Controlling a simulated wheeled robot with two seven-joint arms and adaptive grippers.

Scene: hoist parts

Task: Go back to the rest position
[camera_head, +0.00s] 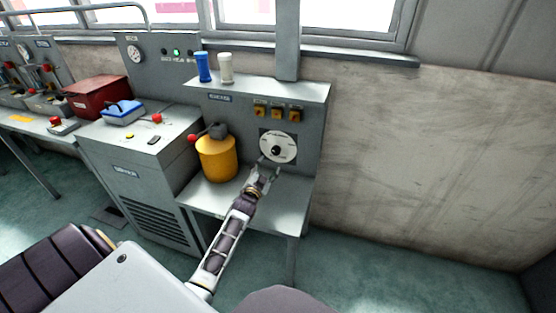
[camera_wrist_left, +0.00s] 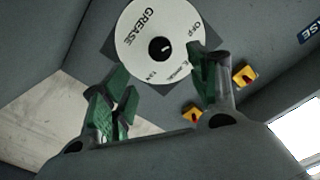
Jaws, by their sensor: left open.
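My left gripper (camera_head: 262,176) is in front of the white round dial marked GREASE (camera_head: 278,147) on the grey cabinet. In the left wrist view, the two green-padded fingers of this gripper (camera_wrist_left: 155,90) are spread apart with nothing between them. The dial (camera_wrist_left: 140,35), with its black centre knob (camera_wrist_left: 160,49), lies beyond the fingertips. I cannot tell the exact gap between fingers and dial. My right gripper is not in view.
A yellow canister (camera_head: 217,160) stands left of the gripper on the cabinet's shelf (camera_head: 275,208). Blue (camera_head: 203,67) and white (camera_head: 225,68) cylinders stand on top. Yellow switches (camera_head: 277,113) sit above the dial. Floor at the right (camera_head: 420,275) is clear.

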